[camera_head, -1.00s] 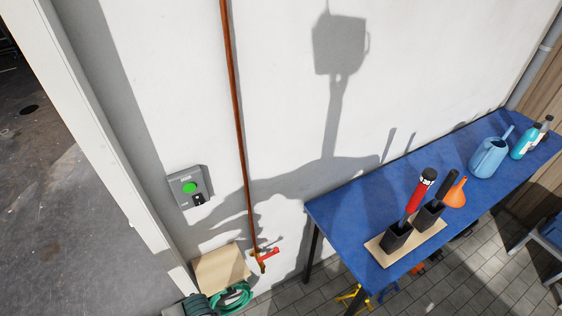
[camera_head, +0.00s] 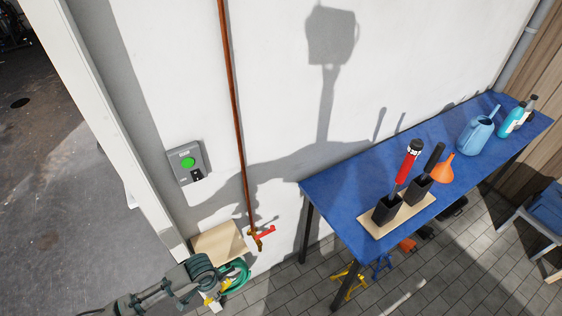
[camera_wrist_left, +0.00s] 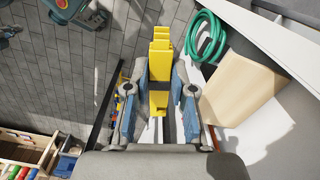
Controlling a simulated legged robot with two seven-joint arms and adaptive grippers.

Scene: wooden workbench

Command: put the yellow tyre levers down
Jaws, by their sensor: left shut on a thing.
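The yellow tyre levers (camera_wrist_left: 160,62) stand stacked between the two fingers of my left gripper (camera_wrist_left: 161,85) in the left wrist view. The gripper is shut on them, and they stick out beyond the fingertips. In the head view my left arm comes in at the bottom left, and a bit of yellow shows near its gripper (camera_head: 208,297). The levers' shape is hard to make out there. My right gripper is not in view.
A blue-topped table (camera_head: 345,190) holds a board with two dark holders, an orange funnel (camera_head: 440,169), a blue watering can (camera_head: 475,134) and bottles. A green hose (camera_wrist_left: 205,38) and a tan board (camera_wrist_left: 240,92) are beside my left gripper. Paved floor lies below.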

